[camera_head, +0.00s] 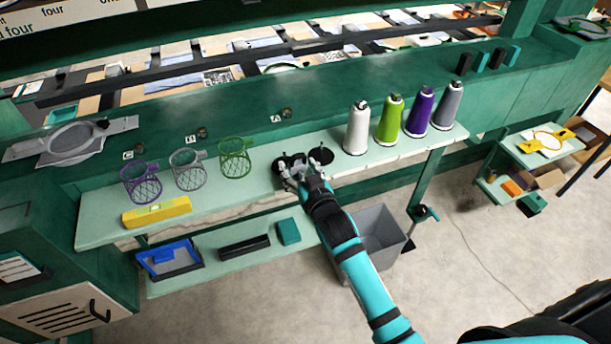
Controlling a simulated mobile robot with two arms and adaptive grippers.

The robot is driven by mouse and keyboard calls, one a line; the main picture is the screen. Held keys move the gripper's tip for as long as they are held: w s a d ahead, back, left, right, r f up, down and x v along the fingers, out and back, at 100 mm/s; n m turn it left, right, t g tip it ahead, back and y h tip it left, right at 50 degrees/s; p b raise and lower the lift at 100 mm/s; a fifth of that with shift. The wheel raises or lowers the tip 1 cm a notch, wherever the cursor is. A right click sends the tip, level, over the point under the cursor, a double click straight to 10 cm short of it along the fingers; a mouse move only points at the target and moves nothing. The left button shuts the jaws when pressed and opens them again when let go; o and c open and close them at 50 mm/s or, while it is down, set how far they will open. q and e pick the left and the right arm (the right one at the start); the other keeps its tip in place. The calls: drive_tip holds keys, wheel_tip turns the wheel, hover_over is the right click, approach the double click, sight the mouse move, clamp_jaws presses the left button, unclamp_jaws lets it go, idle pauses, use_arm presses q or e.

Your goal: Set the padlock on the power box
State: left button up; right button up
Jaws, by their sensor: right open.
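My right gripper (291,167) is at the front of the pale green shelf (105,230), close to small dark round pieces (320,155). It is open. The fingers and dark pieces overlap, so I cannot tell whether they touch. I cannot pick out a padlock for certain; one may be hidden by the gripper. No thing is clearly marked as the power box. A dark green cabinet with a slatted pale front (62,314) and a black handle stands at the lower left. My left gripper is not in view.
Thread cones, including a white one (357,128), stand right of my gripper. Wire baskets, including a green one (235,157), and a yellow box (157,212) are left. A lower shelf (205,274) and a grey bin (380,232) are below. The right floor is mostly clear.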

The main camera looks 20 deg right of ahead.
drive_tip(key=shift+s+a+p, duration=0.15)
drive_tip(key=shift+p, duration=0.15)
drive_tip(key=s+r+b, duration=0.2)
drive_tip(key=s, duration=0.9)
drive_tip(key=shift+s+d+r, duration=0.3)
drive_tip(key=shift+r, duration=0.05)
